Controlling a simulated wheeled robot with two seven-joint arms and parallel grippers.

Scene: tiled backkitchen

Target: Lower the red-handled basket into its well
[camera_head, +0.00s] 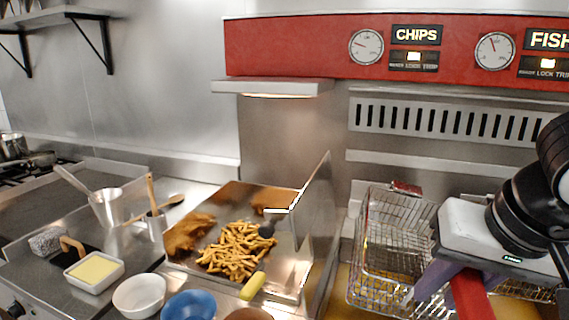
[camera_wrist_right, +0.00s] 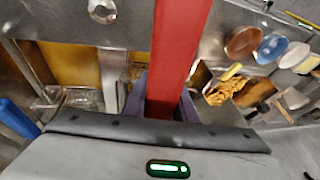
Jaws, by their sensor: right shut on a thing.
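My right gripper (camera_head: 445,283) is shut on the red handle (camera_head: 472,298) of the basket, at the lower right of the head view. In the right wrist view, the red handle (camera_wrist_right: 175,50) runs between the purple fingers of the gripper (camera_wrist_right: 160,105). Wire basket mesh (camera_head: 385,240) shows left of the gripper, above yellow oil. My wrist and gripper hide part of the mesh, so I cannot tell how the handle joins it or how deep the basket sits. My left gripper is not in view.
Yellow oil shows in the fryer well (camera_head: 345,285) and in the right wrist view (camera_wrist_right: 70,62). A white bowl (camera_head: 140,294) and blue bowl (camera_head: 188,306) stand in front.

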